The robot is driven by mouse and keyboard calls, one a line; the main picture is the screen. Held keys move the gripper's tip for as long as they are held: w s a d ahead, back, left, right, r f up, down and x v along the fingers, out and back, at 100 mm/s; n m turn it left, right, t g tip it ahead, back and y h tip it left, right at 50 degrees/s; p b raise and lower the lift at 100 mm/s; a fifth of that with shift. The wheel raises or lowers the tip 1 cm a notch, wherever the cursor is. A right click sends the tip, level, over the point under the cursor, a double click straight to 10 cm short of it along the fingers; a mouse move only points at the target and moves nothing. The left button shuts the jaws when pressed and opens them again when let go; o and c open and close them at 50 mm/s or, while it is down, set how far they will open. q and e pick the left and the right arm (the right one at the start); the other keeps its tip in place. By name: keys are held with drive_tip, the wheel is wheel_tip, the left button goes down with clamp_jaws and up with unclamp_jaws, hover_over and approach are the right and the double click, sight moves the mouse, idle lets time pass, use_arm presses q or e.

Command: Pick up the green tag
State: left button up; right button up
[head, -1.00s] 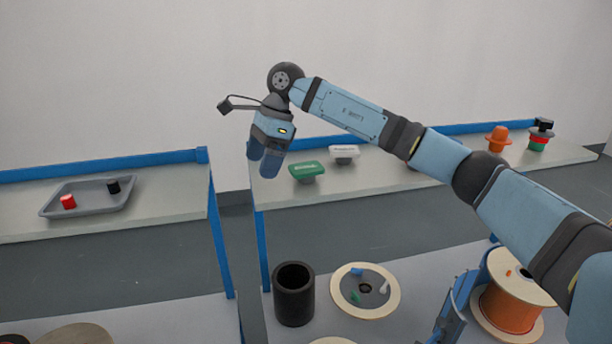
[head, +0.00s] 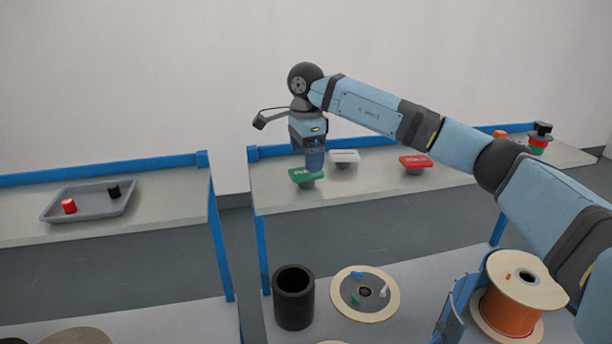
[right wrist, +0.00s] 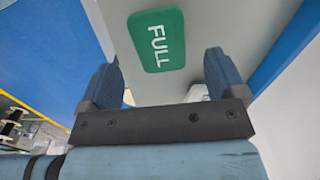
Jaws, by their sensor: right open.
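The green tag (head: 306,177) sits on the right-hand table near its left end. In the right wrist view the green tag (right wrist: 157,40) shows the white word FULL. My right gripper (head: 314,165) points down just above and behind the tag in the head view, partly covering it. In the right wrist view my right gripper (right wrist: 165,75) is open, and the tag lies ahead of and between the two fingers, with nothing held. Whether the fingers touch the tag cannot be told. My left gripper is not in view.
A white tag (head: 344,158) stands close behind the green one, and a red tag (head: 415,163) is farther right. A grey tray (head: 82,215) with red and black pieces lies on the left table. A black cylinder (head: 293,297) and an orange spool (head: 508,313) stand below.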

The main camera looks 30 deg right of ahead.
sight(306, 179)
wheel_tip(306, 179, down, 4)
drive_tip(key=shift+f+p, duration=0.1)
drive_tip(key=shift+p, duration=0.55)
drive_tip(key=shift+f, duration=0.5)
drive_tip(key=c, duration=1)
drive_tip(key=shift+r, duration=0.1)
